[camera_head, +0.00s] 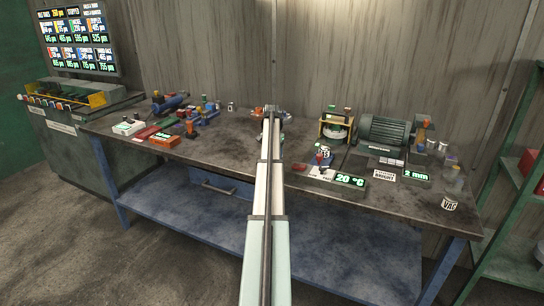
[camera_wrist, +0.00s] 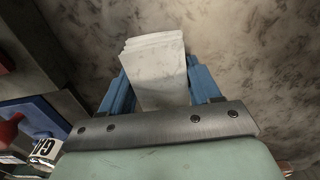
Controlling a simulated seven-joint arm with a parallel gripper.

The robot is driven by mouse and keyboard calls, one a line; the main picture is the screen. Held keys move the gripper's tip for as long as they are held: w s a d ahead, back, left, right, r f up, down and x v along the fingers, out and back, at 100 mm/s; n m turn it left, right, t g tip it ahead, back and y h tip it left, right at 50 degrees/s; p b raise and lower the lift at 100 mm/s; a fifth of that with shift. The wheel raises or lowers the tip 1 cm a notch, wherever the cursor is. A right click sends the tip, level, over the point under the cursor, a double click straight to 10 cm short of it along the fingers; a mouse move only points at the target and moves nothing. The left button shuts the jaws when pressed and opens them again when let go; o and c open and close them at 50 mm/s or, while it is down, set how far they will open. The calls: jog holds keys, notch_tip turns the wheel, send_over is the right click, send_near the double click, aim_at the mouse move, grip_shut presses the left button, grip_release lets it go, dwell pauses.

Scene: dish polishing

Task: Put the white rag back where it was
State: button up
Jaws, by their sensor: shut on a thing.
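The white rag (camera_wrist: 156,62) shows in the wrist view as a folded, layered white cloth. It sits between the two blue fingers of my gripper (camera_wrist: 158,88), which is shut on it. The rag sticks out past the fingertips, over a mottled grey-brown surface. In the head view my arm reaches straight out over the middle of the workbench (camera_head: 235,140), toward its back edge. My gripper (camera_head: 271,109) is small there and the rag cannot be made out. I cannot tell whether the rag touches the surface below.
Left are a red box (camera_head: 166,140) and several small tools. A VAC cup (camera_head: 449,202) stands at the right edge. Bare bench lies left of my arm.

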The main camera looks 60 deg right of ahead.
jog(key=shift+f, duration=0.15)
jog(key=o, duration=1.5)
jog(key=shift+o, duration=0.2)
notch_tip(320, 180, up, 12)
jog(key=shift+r, duration=0.2)
